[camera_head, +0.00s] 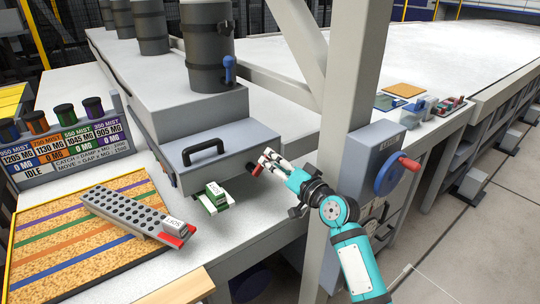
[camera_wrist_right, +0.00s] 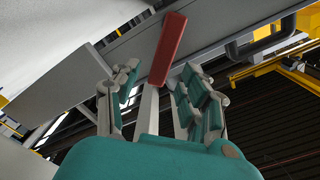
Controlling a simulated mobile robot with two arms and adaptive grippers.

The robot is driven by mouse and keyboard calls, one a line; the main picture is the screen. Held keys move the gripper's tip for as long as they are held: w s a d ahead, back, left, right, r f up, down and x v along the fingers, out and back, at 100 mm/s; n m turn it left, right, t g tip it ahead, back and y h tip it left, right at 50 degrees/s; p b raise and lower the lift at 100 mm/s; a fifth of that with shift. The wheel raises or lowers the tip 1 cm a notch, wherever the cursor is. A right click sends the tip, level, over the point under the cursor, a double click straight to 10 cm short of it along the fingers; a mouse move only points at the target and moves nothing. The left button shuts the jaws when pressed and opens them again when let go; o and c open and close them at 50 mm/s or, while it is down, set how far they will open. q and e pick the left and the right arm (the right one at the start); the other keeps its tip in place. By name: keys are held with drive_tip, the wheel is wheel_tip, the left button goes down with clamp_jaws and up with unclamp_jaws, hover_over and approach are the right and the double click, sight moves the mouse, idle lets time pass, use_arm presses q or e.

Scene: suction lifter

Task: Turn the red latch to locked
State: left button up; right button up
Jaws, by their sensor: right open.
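The red latch (camera_head: 257,169) sits at the right front corner of the grey box (camera_head: 220,140) with the black handle. My right gripper (camera_head: 266,160) is open right at the latch, its fingers reaching it from the right. In the right wrist view the red latch (camera_wrist_right: 168,48) stands upright, slightly tilted, in line with the gap of the open right gripper (camera_wrist_right: 158,82), with a finger on either side. I cannot tell whether a finger touches it. My left gripper is not in view.
A green-and-white block (camera_head: 213,197) lies left of the latch. A perforated plate (camera_head: 125,212) rests on the striped board (camera_head: 60,260).

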drive_tip(key=shift+x, duration=1.3)
clamp_jaws()
